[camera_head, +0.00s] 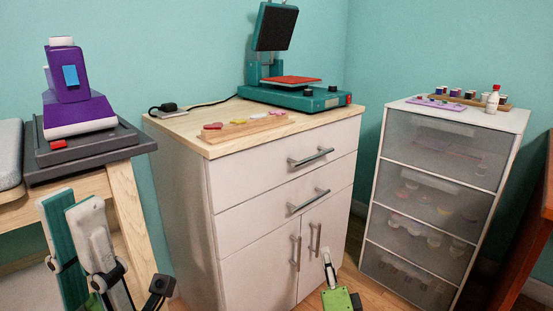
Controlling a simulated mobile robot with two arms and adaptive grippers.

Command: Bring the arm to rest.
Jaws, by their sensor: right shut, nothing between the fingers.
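My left gripper (75,207) is at the lower left, in front of the table's leg. Its two long fingers point up, one with a teal face and one whitish, and they stand apart with nothing seen between them. My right gripper (327,256) is at the bottom, right of the middle, in front of the cabinet's lower doors. Its green body and pale finger show, the fingers are shut, and it holds nothing. Most of both arms is out of view.
A white cabinet (180,200) with a wooden top stands in the middle, bearing a teal heat press (300,97). A drawer unit (440,160) stands right. A wooden table (128,195) with a purple-and-black press (75,90) is left. An orange-brown edge (540,215) is far right.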

